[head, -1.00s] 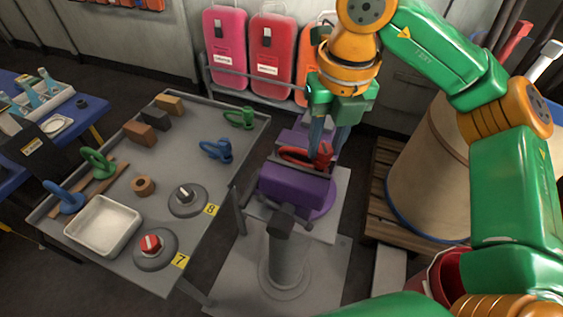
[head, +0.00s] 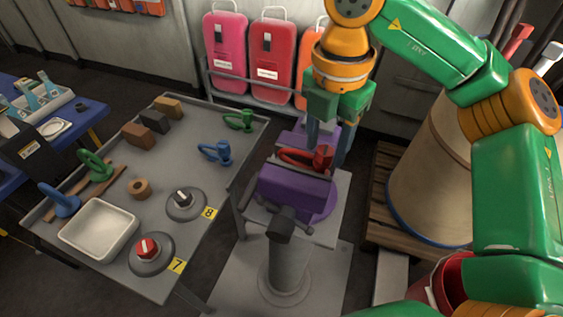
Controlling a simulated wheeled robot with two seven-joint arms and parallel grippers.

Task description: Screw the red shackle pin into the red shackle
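The red shackle (head: 294,156) lies on its side at the top of the purple vise (head: 292,187). The red shackle pin (head: 323,156) shows as a red lump at the shackle's right end. It appears to be at the shackle's eyes, but how deep it sits cannot be told. My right gripper (head: 328,148) points down over the pin end. Its two blue-grey fingers stand apart, one on each side of the pin, with a visible gap between them. Whether a finger touches the pin is not clear. My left gripper is out of view.
A grey table (head: 165,167) at left carries blue and green shackles, blocks, a white tray (head: 98,229) and two round bases with knobs. A large drum (head: 430,175) on a pallet stands right of the vise. Red and pink cases (head: 271,62) stand behind.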

